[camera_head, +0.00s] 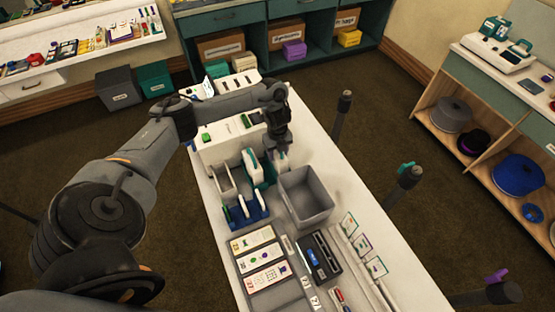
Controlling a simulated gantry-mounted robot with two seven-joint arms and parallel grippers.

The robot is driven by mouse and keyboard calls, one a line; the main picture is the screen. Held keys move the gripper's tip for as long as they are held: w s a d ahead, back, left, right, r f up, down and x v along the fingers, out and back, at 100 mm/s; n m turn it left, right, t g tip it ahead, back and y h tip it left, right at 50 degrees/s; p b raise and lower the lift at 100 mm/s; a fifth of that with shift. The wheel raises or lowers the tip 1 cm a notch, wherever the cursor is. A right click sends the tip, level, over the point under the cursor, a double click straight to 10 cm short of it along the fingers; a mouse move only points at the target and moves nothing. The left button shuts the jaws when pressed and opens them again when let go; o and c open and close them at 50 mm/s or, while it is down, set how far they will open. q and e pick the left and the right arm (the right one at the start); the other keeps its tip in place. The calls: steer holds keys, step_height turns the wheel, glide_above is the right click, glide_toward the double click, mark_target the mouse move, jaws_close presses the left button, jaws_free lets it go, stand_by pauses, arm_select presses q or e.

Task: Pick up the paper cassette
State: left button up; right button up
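My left arm reaches in from the left over the white table. Its gripper (279,153) points down beside the upright white-and-teal pieces (252,168), left of the grey bin. A small pale piece (282,162) shows right at the fingertips. I cannot tell whether the fingers hold it or only stand in front of it, nor whether they are open. Which of these pieces is the paper cassette is not clear at this size. The wrist hides part of the table behind it. My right gripper is not in view.
An empty grey bin (306,195) stands just right of the gripper. A blue rack (246,212), a cream machine (220,143), picture cards (264,255) and a black tray (318,257) crowd the table (385,296). Dark posts (405,185) stand along its right side.

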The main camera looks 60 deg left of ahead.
arm_select(q)
steer(key=c, duration=0.8)
steer(key=shift+r, duration=0.1)
steer(key=shift+r, duration=0.75)
step_height(320, 180, up, 16)
steer(key=p, duration=0.8)
steer(key=shift+r+p, duration=0.2)
steer(key=shift+p, duration=0.2)
